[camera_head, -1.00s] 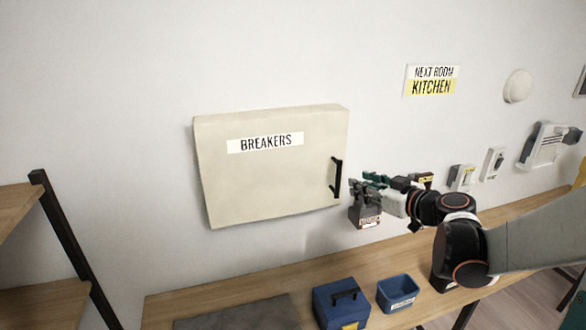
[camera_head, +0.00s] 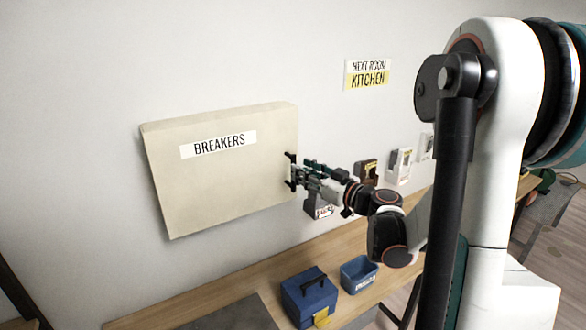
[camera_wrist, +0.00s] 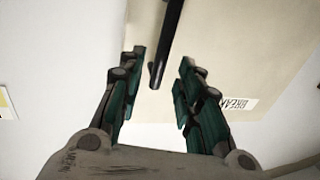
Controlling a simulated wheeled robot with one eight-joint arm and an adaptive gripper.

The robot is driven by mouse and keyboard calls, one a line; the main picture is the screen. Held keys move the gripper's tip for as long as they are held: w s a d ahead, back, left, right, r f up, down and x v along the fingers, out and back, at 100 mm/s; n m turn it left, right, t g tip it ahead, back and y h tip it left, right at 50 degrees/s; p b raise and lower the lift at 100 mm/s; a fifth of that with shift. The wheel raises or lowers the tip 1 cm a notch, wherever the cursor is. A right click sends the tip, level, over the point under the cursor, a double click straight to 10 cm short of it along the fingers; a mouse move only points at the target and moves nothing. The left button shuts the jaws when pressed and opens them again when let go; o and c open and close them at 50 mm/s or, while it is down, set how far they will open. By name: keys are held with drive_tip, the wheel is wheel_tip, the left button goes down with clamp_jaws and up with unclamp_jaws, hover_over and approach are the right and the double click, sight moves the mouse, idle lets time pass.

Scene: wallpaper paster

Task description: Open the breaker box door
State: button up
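The beige breaker box door (camera_head: 225,180) is on the wall, labelled BREAKERS, and looks shut flush with its box. Its black vertical handle (camera_head: 291,171) is at the door's right edge. My gripper (camera_head: 296,172) is at the handle in the head view and partly covers it. In the wrist view my gripper (camera_wrist: 160,85) is open, with its green-padded fingers apart. The handle (camera_wrist: 167,40) comes down between the fingers, its lower end near the fingertips, with gaps on both sides. The door (camera_wrist: 240,60) fills the background there.
A wooden bench (camera_head: 235,285) runs below the box, holding a blue toolbox (camera_head: 310,296) and an open blue bin (camera_head: 360,272). Small wall devices (camera_head: 398,165) sit right of my gripper. A KITCHEN sign (camera_head: 368,76) hangs above. The wall left of the box is clear.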

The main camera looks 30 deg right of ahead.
drive_tip(key=x, duration=0.5)
clamp_jaws()
